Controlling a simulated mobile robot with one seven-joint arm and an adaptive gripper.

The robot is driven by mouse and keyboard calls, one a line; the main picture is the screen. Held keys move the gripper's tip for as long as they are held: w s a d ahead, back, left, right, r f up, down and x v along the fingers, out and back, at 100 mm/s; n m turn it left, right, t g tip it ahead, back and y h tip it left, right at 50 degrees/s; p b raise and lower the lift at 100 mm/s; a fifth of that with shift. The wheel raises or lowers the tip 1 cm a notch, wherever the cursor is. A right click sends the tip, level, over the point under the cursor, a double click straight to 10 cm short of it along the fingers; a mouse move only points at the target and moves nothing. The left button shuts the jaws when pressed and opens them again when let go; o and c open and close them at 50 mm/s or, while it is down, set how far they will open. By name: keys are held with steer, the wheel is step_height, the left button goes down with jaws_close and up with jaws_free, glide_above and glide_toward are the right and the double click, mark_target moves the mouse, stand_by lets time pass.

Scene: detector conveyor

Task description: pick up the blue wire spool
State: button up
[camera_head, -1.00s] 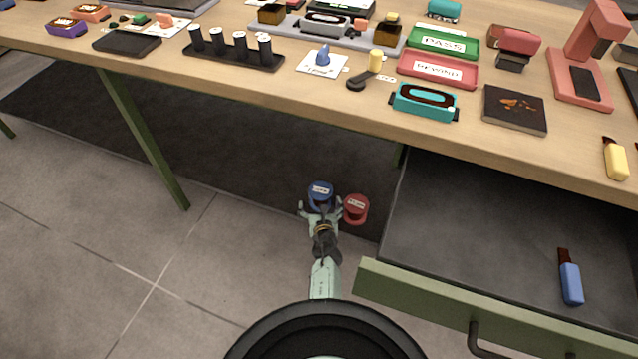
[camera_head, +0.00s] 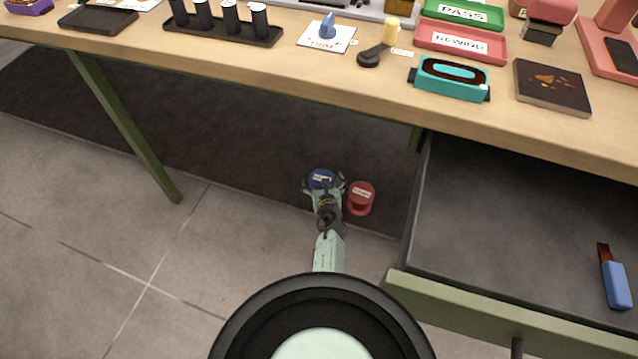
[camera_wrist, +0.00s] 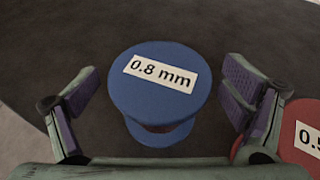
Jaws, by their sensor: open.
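The blue wire spool (camera_head: 322,178) stands on the dark mat under the table, with a white label on its top. In the wrist view the blue spool (camera_wrist: 160,95) sits between my spread fingers, its label reading "0.8 mm". My gripper (camera_head: 323,186) is open around it. In the wrist view my gripper's (camera_wrist: 160,98) fingers show at both sides, with gaps between them and the spool. The spool's lower part is partly hidden below its top flange.
A red spool (camera_head: 361,197) stands close to the right of the blue one; its edge (camera_wrist: 300,135) shows beside my right finger. An open drawer (camera_head: 480,300) with a blue-handled tool (camera_head: 615,283) is to the right. The table top (camera_head: 300,62) overhangs behind. Floor at left is clear.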

steer(key=shift+w+a+f, duration=0.1)
steer(key=shift+w+f, duration=0.1)
steer(key=shift+w, duration=0.3)
steer(key=shift+r, duration=0.15)
steer(key=shift+c, duration=0.4)
steer(key=c, duration=1.7)
